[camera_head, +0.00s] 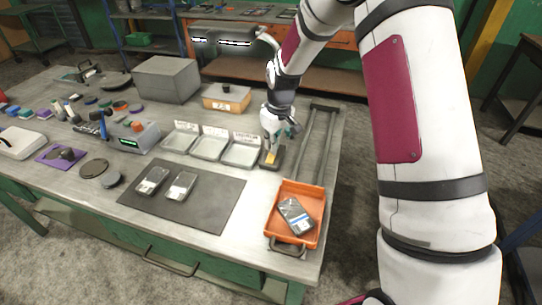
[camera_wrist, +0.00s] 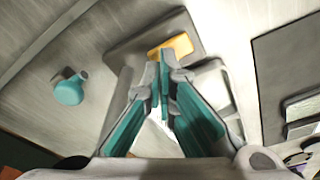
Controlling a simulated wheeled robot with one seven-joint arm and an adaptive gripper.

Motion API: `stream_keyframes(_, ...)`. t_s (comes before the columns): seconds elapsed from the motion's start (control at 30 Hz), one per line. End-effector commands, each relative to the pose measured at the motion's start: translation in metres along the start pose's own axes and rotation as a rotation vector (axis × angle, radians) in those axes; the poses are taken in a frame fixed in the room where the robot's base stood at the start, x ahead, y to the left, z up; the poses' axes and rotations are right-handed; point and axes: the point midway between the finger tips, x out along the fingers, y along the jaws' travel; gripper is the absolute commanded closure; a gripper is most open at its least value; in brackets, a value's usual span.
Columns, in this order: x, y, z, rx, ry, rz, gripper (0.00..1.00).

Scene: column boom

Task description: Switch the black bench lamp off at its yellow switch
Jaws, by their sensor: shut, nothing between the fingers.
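A dark base plate (camera_head: 276,166) with a yellow switch (camera_head: 270,158) lies on the bench to the right of three grey trays. In the wrist view the plate (camera_wrist: 128,44) and the yellow switch (camera_wrist: 181,45) show just beyond my fingertips. My gripper (camera_head: 272,147) points down over the switch from above. In the wrist view my gripper (camera_wrist: 163,62) has its teal-lined fingers together and empty, with the tips beside the switch's near edge. I cannot tell whether they touch it.
Three labelled grey trays (camera_head: 209,148) stand close left of the plate. Metal rails (camera_head: 325,145) run to its right. An orange tray (camera_head: 317,233) holds a dark packet in front. A rounded teal thing (camera_wrist: 69,90) stands left of my fingers in the wrist view.

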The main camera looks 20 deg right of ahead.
Motion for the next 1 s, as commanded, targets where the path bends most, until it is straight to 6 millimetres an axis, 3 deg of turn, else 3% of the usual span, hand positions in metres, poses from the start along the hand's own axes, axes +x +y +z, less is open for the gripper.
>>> stream_keyframes(1.0, 0.014, 0.000, 0.002, 0.000, 0.000, 0.000, 1.00)
